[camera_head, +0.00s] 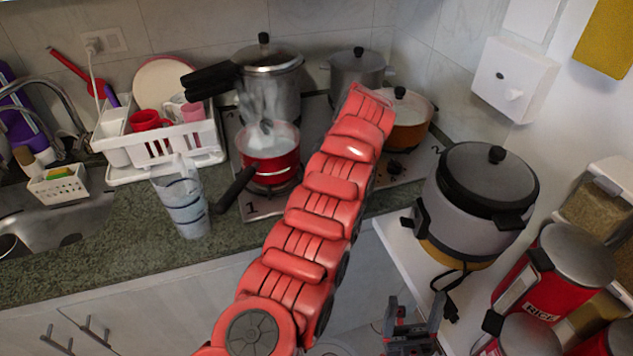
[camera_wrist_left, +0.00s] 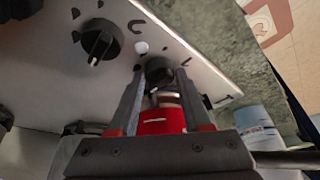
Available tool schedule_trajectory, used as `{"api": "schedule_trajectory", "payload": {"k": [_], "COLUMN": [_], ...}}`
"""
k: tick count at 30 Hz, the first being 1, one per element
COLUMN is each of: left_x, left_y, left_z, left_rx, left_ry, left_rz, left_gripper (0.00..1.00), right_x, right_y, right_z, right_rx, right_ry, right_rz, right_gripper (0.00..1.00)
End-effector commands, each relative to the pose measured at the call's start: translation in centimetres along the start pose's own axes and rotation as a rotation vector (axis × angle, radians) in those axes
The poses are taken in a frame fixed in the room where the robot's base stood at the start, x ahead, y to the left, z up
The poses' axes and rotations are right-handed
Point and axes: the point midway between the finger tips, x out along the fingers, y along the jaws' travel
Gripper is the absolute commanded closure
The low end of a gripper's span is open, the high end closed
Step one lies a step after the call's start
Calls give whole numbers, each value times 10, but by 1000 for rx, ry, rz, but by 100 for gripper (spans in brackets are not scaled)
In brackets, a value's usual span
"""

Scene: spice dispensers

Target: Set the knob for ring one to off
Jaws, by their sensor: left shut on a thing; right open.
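In the left wrist view a black round knob (camera_wrist_left: 158,72) sits on the pale stove panel near the corner marked 1. My left gripper (camera_wrist_left: 160,73) is shut on this knob, one finger on each side. My right gripper (camera_head: 415,330) is open and empty at the bottom, low beside the counter.
A red saucepan (camera_head: 270,160) stands on the stove by the mark 1, its black handle over the counter. Steel pots (camera_head: 268,85) and an orange pan (camera_head: 408,125) stand behind.

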Motion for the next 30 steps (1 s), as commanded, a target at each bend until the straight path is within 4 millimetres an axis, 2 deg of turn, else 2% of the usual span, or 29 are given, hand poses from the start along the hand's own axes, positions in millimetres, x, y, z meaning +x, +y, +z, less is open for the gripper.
{"api": "schedule_trajectory", "payload": {"k": [11,12,16,17,26,30], "left_x": [2,2,1,1,-1,-15], "left_y": [-1,-1,-1,-1,0,1], "left_z": [1,1,1,1,0,1], "left_rx": [-3,-3,-3,-3,-3,-3], "left_ry": [-1,-1,-1,-1,-1,-2], "left_rz": [-5,-6,-4,-4,-2,2], "left_gripper": [100,48,25,22,22,22], "right_x": [-1,-1,-1,-1,-1,-3], "right_y": [0,0,0,0,0,0], "right_z": [0,0,0,0,0,1], "right_rx": [0,0,0,0,0,0], "right_ry": [0,0,0,0,0,0], "right_rz": [0,0,0,0,0,0], "right_gripper": [22,22,22,22,22,22]}}
